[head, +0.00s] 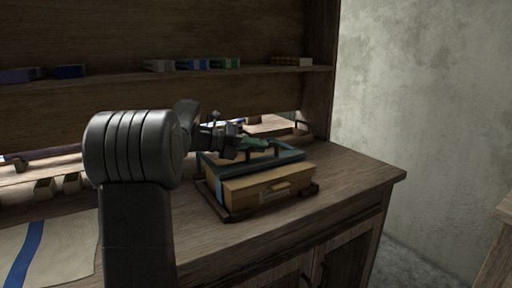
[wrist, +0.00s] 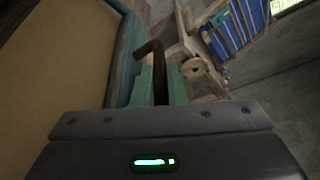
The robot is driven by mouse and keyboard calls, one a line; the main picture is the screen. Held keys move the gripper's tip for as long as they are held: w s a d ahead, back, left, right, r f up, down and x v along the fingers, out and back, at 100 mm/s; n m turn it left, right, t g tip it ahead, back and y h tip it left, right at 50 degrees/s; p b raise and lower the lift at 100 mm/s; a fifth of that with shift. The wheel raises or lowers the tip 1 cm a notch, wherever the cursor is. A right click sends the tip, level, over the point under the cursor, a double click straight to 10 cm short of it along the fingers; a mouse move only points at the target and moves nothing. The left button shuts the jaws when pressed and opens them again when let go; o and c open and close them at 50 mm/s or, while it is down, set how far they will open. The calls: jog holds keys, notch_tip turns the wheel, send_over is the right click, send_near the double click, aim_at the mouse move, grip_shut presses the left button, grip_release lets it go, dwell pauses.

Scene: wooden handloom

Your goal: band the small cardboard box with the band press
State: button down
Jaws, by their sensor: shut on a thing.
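The small cardboard box (head: 262,188) sits on the dark wooden base of the band press, on the bench in the head view. The teal frame (head: 278,161) of the press lies over the top of the box, and a blue strip (head: 221,190) shows at its left side. My gripper (head: 258,146) is above the frame, its green fingers shut on the dark press handle (wrist: 158,72). In the wrist view the handle rises between the fingers. Tan cardboard (wrist: 55,65) and teal edging show to the left there. Whether frame and box touch is unclear.
A shelf (head: 290,70) with several small coloured packs runs above the bench. A cloth with a blue stripe (head: 50,250) lies at the front left. Bench top (head: 365,180) right of the press is clear, ending at an edge. Wooden items stand behind the press.

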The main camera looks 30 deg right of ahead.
jog(key=shift+f, duration=0.3)
jog(key=c, duration=1.5)
grip_release()
jog(key=shift+o, duration=0.2)
jog(key=shift+r, duration=0.1)
jog(key=shift+a, duration=0.1)
notch_tip(320, 180, up, 3)
jog(key=p, duration=0.3)
send_over(211, 165)
jog(key=shift+w, duration=0.1)
jog(key=shift+a, duration=0.1)
jog(key=f+p+v, duration=0.1)
jog(key=p+v, duration=0.4)
jog(key=v, duration=1)
jog(key=shift+w+a, duration=0.25)
jog(key=shift+w, duration=0.25)
jog(key=shift+s+d, duration=0.1)
